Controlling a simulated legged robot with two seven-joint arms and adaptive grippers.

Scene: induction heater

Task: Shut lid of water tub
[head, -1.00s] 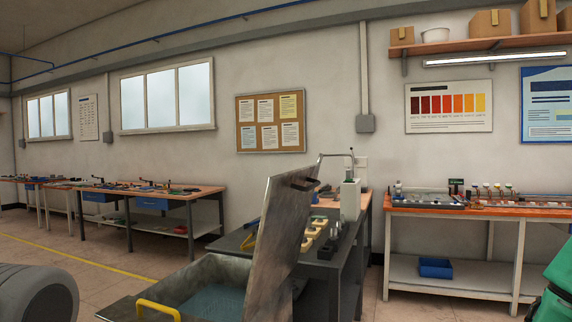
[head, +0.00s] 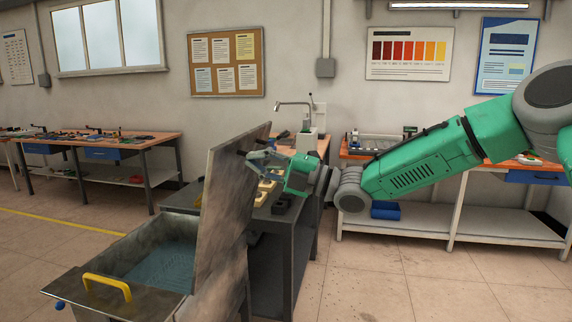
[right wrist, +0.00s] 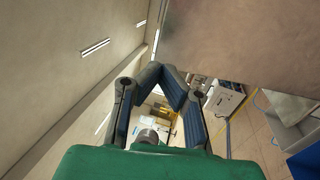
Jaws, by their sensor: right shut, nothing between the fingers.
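The water tub (head: 95,294) stands at the lower left in the head view, with water (head: 165,268) inside and a yellow handle (head: 107,284) on its front. Its grey metal lid (head: 225,215) stands up steeply at the tub's right side, so the tub is open. My right gripper (head: 254,158) is shut and empty at the upper right part of the lid, on its right side. I cannot tell whether it touches the lid. The right wrist view shows the closed fingers (right wrist: 163,73) close to a broad surface that looks like the lid (right wrist: 240,40). My left gripper is out of view.
A dark workbench (head: 283,232) with small parts stands just behind the lid, under my right arm. An orange-topped bench (head: 455,212) is at the right, and another bench (head: 150,147) at the left. The floor at front right is clear.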

